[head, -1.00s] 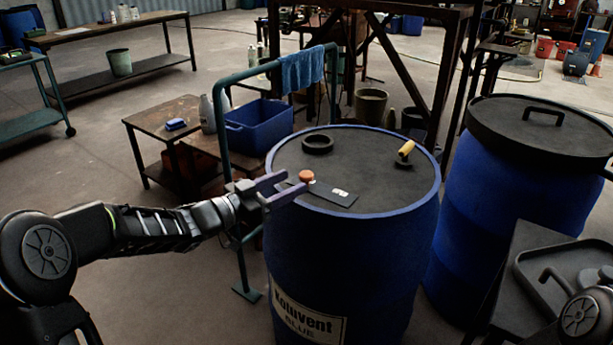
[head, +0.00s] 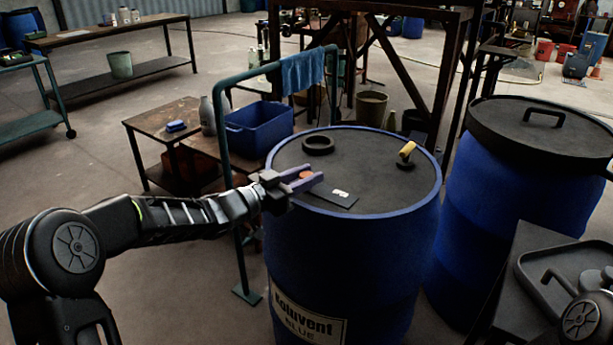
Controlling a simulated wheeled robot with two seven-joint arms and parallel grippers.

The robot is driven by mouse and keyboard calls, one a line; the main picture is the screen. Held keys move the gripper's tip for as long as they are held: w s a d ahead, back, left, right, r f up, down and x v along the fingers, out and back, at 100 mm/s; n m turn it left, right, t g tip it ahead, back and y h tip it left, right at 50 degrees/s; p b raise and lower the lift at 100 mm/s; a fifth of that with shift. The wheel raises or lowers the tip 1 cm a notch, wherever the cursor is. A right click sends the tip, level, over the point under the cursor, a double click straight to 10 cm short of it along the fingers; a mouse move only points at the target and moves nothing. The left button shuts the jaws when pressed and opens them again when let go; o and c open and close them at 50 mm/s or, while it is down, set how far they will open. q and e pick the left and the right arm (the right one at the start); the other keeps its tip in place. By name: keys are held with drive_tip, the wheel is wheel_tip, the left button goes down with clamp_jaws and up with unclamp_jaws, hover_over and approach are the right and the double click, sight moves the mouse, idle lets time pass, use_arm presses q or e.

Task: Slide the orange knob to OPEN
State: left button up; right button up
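The orange knob (head: 306,175) sits at the left end of a dark plate (head: 337,200) on the lid of the blue drum (head: 340,250). The plate has a small white marking to the right of the knob; its lettering is too small to read. My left gripper (head: 312,174) reaches in from the left over the lid's edge. Its two purple fingers lie on either side of the knob, and the orange fills the narrow gap between them. The fingers hide the knob's sides and the plate's left end. My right gripper is out of view.
A black ring (head: 318,144) and a yellow-handled part (head: 406,150) are on the lid farther back. A green rail (head: 222,130) with a blue cloth (head: 302,72) stands left of the drum. A second lidded drum (head: 500,210) stands at the right.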

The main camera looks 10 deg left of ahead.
use_arm(q)
clamp_jaws()
idle(0.9)
